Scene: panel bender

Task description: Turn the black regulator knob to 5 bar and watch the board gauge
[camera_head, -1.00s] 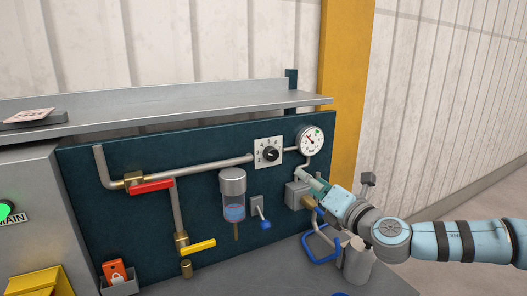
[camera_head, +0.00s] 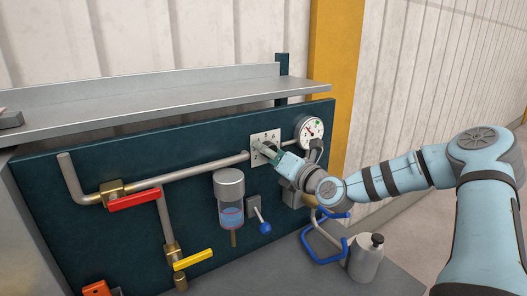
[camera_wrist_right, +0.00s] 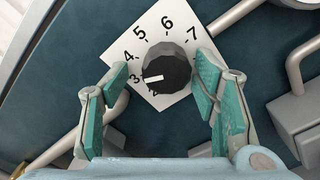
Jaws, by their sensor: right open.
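The black regulator knob (camera_wrist_right: 166,68) sits on a white square scale plate (camera_wrist_right: 150,45) with printed numbers. Its white mark points left, near the 3; the 5 is up and to the left of the knob. My right gripper (camera_wrist_right: 161,82) is open, its teal fingers on either side of the knob with gaps to it. In the head view the right gripper (camera_head: 270,152) is in front of the scale plate (camera_head: 265,136) and hides most of the knob. The round white board gauge (camera_head: 309,130) is just right of it; its reading is too small to tell. My left gripper is not in view.
A red-handled valve (camera_head: 134,202), a yellow-handled valve (camera_head: 193,260) and a filter bowl (camera_head: 230,198) are on the dark board. A blue-tipped lever (camera_head: 264,226) is below the gripper. A grey shelf (camera_head: 180,100) overhangs the board. A grey bottle (camera_head: 366,260) stands at lower right.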

